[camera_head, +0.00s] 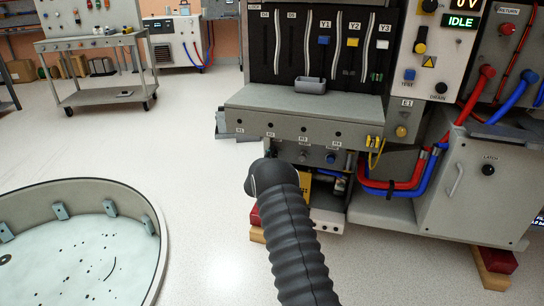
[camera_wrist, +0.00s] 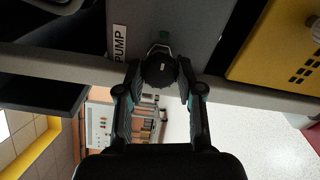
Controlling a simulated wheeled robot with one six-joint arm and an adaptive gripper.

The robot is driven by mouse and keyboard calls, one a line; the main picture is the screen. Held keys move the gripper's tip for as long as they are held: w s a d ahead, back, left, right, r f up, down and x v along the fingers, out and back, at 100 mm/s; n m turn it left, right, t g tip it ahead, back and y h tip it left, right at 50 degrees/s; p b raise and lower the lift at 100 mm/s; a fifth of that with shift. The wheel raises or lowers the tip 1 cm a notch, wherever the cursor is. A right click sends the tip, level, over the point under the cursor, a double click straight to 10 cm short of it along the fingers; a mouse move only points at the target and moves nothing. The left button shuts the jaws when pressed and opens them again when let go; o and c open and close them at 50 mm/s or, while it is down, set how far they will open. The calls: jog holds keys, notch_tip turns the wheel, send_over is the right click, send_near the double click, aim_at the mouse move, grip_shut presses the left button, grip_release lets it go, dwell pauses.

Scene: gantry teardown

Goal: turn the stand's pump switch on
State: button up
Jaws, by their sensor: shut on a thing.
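In the wrist view, the pump switch (camera_wrist: 160,74) is a round black knob with a small light mark, on a grey panel (camera_wrist: 190,18). A white "PUMP" label (camera_wrist: 119,45) is beside it, and a small green piece (camera_wrist: 163,35) shows just past the knob. My gripper (camera_wrist: 159,79) has one finger on each side of the knob and is shut on it. In the head view my black ribbed arm covers the lower middle, and neither my gripper nor the pump switch can be made out there.
A grey machine (camera_head: 300,105) with plugs, labels and an "IDLE" display (camera_head: 460,21) fills the right. Red hoses (camera_head: 395,183) and blue hoses hang at its front. A round, low-walled basin (camera_head: 80,255) is at lower left. A cart (camera_head: 95,75) stands far left. Floor between is clear.

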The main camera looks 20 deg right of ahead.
jog(key=shift+a, duration=0.1)
jog(key=o, duration=1.1)
jog(key=shift+o, duration=0.2)
jog(key=v, duration=1.2)
